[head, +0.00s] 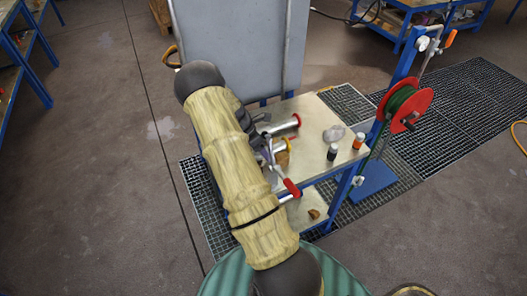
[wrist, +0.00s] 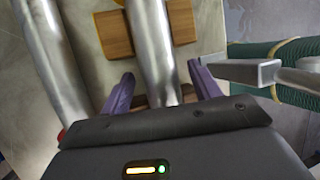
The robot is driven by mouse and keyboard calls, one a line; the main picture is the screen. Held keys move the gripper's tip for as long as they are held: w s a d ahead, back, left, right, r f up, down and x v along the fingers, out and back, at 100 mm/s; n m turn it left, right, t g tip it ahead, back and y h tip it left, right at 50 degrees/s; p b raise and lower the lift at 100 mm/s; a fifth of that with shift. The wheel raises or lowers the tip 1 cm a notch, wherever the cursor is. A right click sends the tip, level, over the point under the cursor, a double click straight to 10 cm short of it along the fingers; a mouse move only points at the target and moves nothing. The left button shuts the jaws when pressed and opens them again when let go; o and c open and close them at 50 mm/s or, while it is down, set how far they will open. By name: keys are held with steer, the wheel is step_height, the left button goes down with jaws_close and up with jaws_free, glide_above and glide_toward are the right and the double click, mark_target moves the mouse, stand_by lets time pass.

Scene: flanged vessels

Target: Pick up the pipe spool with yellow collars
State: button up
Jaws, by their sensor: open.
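The pipe spool with yellow collars (head: 280,147) lies on the metal-topped cart in the head view, partly hidden by my arm and gripper. My gripper (head: 265,151) is over its near-left part. In the wrist view, a silver pipe (wrist: 152,40) runs between the two purple fingers of my open gripper (wrist: 160,74). It appears to be this spool, though its collars are not visible there. I cannot tell whether the fingers touch it.
A red-collared pipe spool (head: 284,127) lies just behind. Wooden blocks (wrist: 113,34) lie beside the middle pipe; another silver pipe (wrist: 50,60) is at left. A grey square bar (wrist: 240,72) is close right. Small bottles (head: 333,151) and a red reel (head: 405,103) stand at the cart's right.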

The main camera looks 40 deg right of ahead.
steer(key=shift+s+d+f, duration=0.2)
steer(key=shift+f, duration=0.4)
steer(key=shift+c, duration=0.2)
jaws_close()
